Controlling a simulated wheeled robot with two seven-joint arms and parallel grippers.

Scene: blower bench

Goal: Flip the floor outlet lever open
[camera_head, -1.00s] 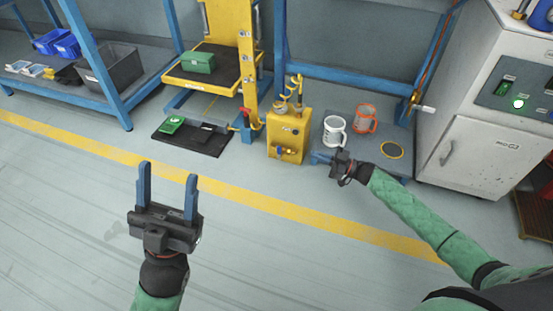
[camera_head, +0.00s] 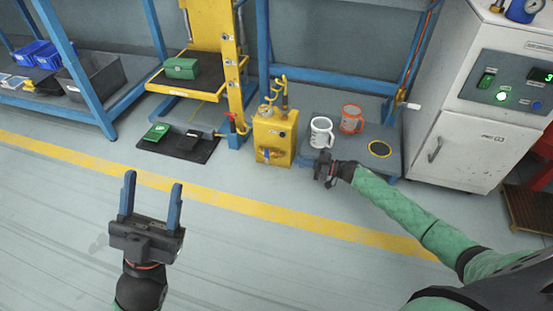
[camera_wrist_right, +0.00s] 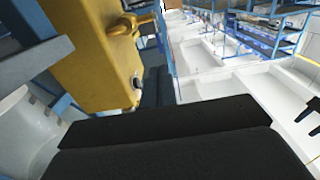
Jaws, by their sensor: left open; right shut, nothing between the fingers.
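A yellow box-shaped unit (camera_head: 275,137) stands on the floor in the head view, with a small blue lever (camera_head: 268,154) low on its front. A red-handled lever (camera_head: 231,117) sits beside the yellow column to its left. I cannot tell for sure which is the floor outlet lever. My right gripper (camera_head: 322,160) is shut and empty, to the right of the yellow unit and apart from it, in front of the white mug. The yellow unit also shows close by in the right wrist view (camera_wrist_right: 95,60). My left gripper (camera_head: 151,190) is open and empty over bare floor.
A dark mat (camera_head: 205,154) lies left of the yellow unit. A white cabinet (camera_head: 462,150) stands at the right. The front floor is clear.

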